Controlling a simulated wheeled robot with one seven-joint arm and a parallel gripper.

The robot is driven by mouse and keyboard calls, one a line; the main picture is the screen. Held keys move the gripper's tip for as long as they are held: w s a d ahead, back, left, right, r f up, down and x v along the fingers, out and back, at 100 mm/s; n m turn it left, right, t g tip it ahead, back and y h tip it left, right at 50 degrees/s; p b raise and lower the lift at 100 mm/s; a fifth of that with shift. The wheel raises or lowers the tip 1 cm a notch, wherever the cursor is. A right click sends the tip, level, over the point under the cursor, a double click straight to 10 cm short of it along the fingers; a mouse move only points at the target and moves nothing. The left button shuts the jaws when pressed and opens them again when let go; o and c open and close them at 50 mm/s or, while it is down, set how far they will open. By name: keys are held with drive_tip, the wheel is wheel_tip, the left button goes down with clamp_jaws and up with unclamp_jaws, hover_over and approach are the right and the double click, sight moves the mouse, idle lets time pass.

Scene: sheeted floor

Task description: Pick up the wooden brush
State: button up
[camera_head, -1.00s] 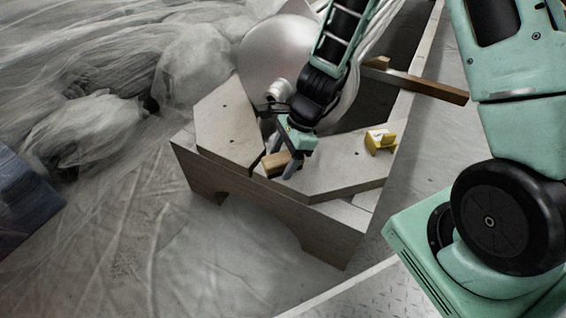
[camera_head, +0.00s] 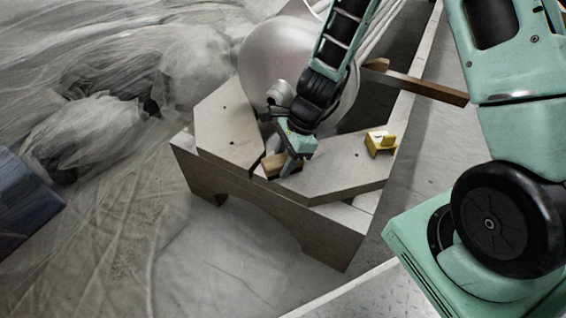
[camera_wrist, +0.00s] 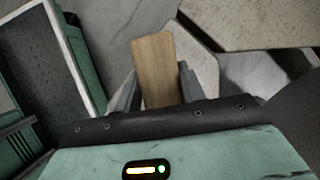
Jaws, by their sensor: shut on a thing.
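The wooden brush (camera_wrist: 156,68) shows in the wrist view as a flat, light-brown wooden piece between my two fingers. In the head view the brush (camera_head: 273,163) is a small brown block at the gap between two boards of the low bench. My gripper (camera_head: 287,166) is shut on it, with the fingers at its sides; the gripper also shows in the wrist view (camera_wrist: 158,92). The brush's far side and any bristles are hidden. I cannot tell whether it still touches the bench.
The low wooden bench (camera_head: 330,172) has angled top boards. A small yellow object (camera_head: 380,142) lies on its right side. A large pale round thing (camera_head: 270,60) stands behind my gripper. A wooden bar (camera_head: 425,88) is at the right. Sheeted floor (camera_head: 120,250) lies clear at front left.

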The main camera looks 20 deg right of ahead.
sight(283, 159)
drive_tip(key=shift+r, duration=0.1)
wheel_tip(283, 159, up, 10)
drive_tip(key=p, duration=0.7)
drive_tip(key=shift+r, duration=0.15)
